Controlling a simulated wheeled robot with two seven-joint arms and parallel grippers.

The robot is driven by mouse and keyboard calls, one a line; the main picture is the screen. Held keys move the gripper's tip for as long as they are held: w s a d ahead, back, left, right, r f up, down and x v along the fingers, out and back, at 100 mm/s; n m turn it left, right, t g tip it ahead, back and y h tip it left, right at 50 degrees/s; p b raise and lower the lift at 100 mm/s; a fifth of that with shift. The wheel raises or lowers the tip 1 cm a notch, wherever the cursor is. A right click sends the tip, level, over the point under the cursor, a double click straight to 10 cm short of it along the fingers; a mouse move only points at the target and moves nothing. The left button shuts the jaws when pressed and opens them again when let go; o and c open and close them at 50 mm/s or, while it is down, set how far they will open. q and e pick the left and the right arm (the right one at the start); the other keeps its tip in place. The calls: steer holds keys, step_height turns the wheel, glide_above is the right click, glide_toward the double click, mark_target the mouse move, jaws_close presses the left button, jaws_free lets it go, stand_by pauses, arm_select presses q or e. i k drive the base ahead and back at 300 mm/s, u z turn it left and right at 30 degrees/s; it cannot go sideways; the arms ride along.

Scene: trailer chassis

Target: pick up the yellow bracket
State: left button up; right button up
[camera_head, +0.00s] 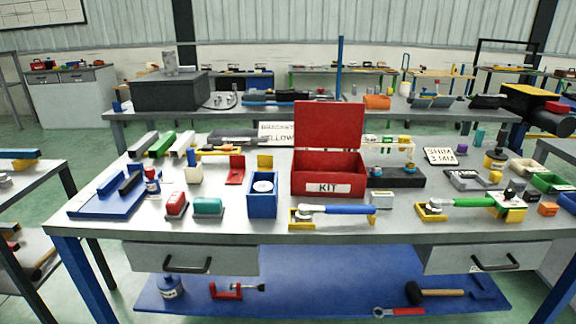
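A yellow bracket-like piece (265,161) stands on the workbench (400,220), left of the red kit box. Its upright plate shows; its lower part is partly hidden behind the blue open box (262,195). A red bracket (235,170) of similar shape stands just left of it. A cream block-like piece (193,173) stands further left. A white sign (276,133) behind them carries text that seems to read bracket and yellow. Neither of my grippers shows in the head view.
The red kit box (328,172) stands open with its lid up, close right of the yellow piece. Red (176,205) and teal (208,207) blocks lie near the front. A blue-handled tool (340,209) rests on a yellow holder. Long bars (160,145) lie at the back left.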

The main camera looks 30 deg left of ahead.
mark_target(265, 161)
steer(key=i, duration=0.6)
steer(key=u, duration=1)
